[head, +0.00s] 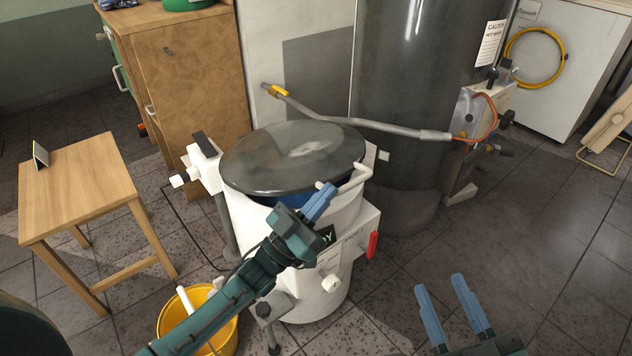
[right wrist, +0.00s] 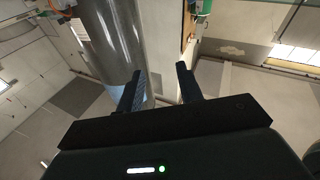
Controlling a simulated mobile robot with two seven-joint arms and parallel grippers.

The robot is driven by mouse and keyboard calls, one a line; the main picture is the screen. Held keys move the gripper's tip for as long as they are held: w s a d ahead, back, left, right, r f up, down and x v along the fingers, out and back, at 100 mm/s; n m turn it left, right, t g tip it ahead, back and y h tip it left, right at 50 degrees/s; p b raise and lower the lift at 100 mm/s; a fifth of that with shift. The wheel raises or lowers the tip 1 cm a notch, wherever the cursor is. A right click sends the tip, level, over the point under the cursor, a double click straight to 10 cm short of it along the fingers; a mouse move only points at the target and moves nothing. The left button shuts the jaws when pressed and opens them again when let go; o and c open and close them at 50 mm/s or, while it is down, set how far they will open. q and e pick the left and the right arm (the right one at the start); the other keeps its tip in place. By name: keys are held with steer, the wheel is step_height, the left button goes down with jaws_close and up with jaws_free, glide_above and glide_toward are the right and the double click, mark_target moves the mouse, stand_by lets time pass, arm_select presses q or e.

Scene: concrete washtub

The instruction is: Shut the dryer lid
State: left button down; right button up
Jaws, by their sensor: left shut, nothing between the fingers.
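The dryer (head: 240,216) is a white drum standing on the floor in the middle of the head view. Its dark, glossy round lid (head: 270,160) sits over the drum's top, with a gap showing dark blue inside at the front right edge. My left gripper (head: 320,203) is shut and empty, at the lid's front right edge; I cannot tell whether it touches the lid. My right gripper (head: 447,296) is open and empty, low at the right, away from the dryer. Its fingers also show apart in the right wrist view (right wrist: 160,88).
A wooden stool (head: 80,175) stands at the left. A yellow bucket (head: 228,335) is at the dryer's front left. A dark tank (head: 420,80) with a grey pipe (head: 370,124) stands behind. A wooden cabinet (head: 195,75) is at the back left. Floor at the right is clear.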

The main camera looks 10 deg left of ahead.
arm_select(q)
steer(key=shift+s+d+f+b, duration=0.15)
steer(key=shift+f+b, duration=0.2)
steer(key=shift+f, duration=0.55)
steer(key=shift+s+d+f+b, duration=0.1)
steer(key=shift+f+b, duration=0.25)
steer(key=shift+f, duration=0.5)
arm_select(e)
steer(key=shift+a, duration=0.2)
arm_select(q)
steer(key=shift+r, duration=0.1)
arm_select(e)
steer(key=shift+r, duration=0.1)
